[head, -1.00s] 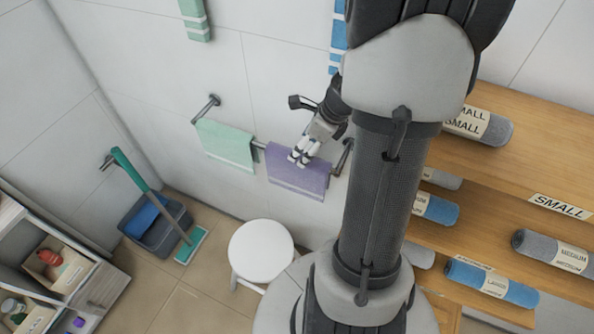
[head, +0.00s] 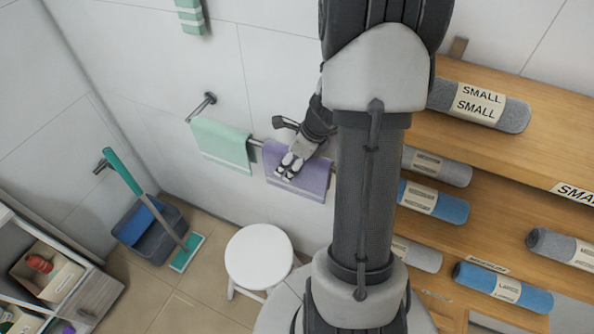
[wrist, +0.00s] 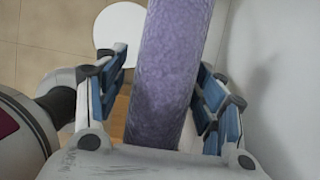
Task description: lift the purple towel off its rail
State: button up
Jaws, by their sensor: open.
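The purple towel (head: 312,179) hangs folded over the wall rail (head: 256,143), to the right of a mint green towel (head: 222,145). My gripper (head: 289,165) is in front of the purple towel's upper left part in the head view and hides some of it. In the wrist view, the purple towel (wrist: 172,75) runs between the two open fingers of my gripper (wrist: 160,95). The rail's right end is hidden behind my arm in the head view.
A white round stool (head: 259,256) stands below the towels. A blue-grey bucket (head: 152,235) and a green-handled mop (head: 125,171) are at the left. Wooden shelves (head: 480,140) with rolled towels stand at the right, close to my arm. The wall is right behind the rail.

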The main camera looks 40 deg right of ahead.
jog(key=shift+f, duration=0.2)
dwell(0.4)
jog(key=shift+c, duration=0.2)
jog(key=c, duration=1.2)
